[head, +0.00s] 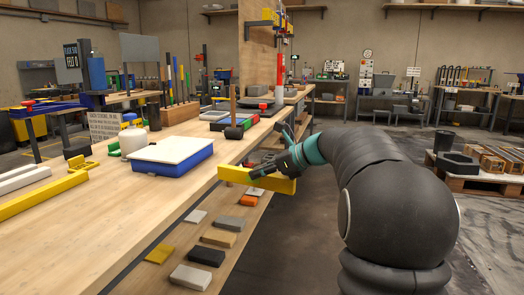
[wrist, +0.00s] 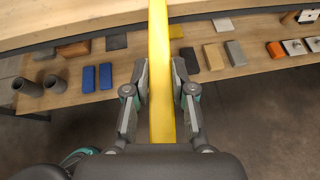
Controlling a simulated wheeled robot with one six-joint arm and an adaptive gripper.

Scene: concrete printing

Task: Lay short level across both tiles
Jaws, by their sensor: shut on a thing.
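My gripper (head: 279,163) is shut on a yellow bar, the short level (head: 256,180), beyond the right edge of the workbench and roughly at the height of its top. In the wrist view the level (wrist: 160,45) runs lengthwise between the two fingers of my gripper (wrist: 160,82) and reaches over the bench edge at the top. Which pieces are the two tiles I cannot tell for sure. A pale flat slab (head: 173,149) lies on a blue base (head: 185,170) on the bench, left of my gripper.
The workbench (head: 120,215) has free room at its front middle. A longer yellow bar (head: 45,195) and pale bars (head: 22,178) lie at its left. The lower shelf (wrist: 110,100) holds several small blocks.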

